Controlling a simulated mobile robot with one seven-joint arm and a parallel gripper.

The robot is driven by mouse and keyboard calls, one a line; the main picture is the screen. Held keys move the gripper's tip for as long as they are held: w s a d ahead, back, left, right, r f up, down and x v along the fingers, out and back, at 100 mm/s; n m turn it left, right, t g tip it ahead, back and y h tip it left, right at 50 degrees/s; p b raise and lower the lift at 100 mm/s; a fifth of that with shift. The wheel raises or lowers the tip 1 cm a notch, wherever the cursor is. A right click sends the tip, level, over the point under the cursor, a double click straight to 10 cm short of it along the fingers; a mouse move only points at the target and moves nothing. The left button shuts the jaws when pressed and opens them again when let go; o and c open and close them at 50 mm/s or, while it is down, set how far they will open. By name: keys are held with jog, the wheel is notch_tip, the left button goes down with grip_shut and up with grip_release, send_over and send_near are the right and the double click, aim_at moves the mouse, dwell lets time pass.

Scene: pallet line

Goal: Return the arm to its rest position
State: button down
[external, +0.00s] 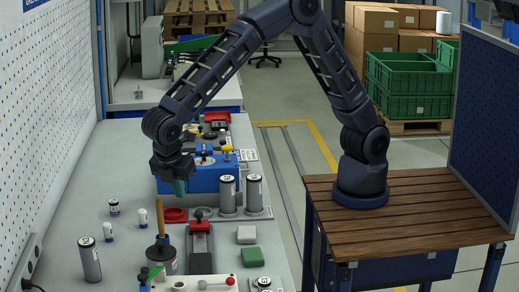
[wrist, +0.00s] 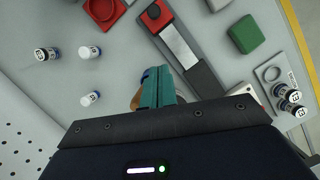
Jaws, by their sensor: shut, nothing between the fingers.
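My dark blue arm rises from its base (external: 361,183) on the wooden-topped stand and bends over to the grey workbench. My gripper (external: 179,188) points down above the bench, in front of the blue box (external: 200,180). Its teal fingers are together in the wrist view (wrist: 158,88), with nothing between them. In the wrist view the fingers partly hide a brown and blue thing behind them.
Grey cylinders (external: 227,195) stand right of my gripper, with a red ring (external: 174,215) below it. A wooden-handled tool (external: 160,216), another cylinder (external: 90,260) and small bottles (external: 109,232) stand nearer. A pegboard (external: 50,110) borders the left. Green crates (external: 408,85) stand behind my base.

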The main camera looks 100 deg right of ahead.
jog(key=s+d+r+m+t+y, duration=0.1)
jog(key=s+d+r+m, duration=0.2)
jog(key=s+d+r, duration=0.45)
jog(key=s+d+r+m+t+y, duration=0.1)
jog(key=s+d+r+m, duration=0.3)
jog(key=d+r, duration=0.6)
jog(key=s+d+m+t, duration=0.1)
jog(key=s+d, duration=0.3)
jog(key=s, duration=0.4)
jog(key=s+d+m+t, duration=0.1)
jog(key=s+d, duration=0.3)
jog(key=s, duration=0.4)
jog(key=s+d+m+t+y, duration=0.1)
jog(key=s+d+m+t, duration=0.1)
jog(key=s+d, duration=0.3)
jog(key=s+m, duration=0.1)
jog(key=s, duration=0.1)
jog(key=shift+s+f+m, duration=0.15)
jog(key=shift+s+m, duration=0.15)
jog(key=shift+s, duration=0.1)
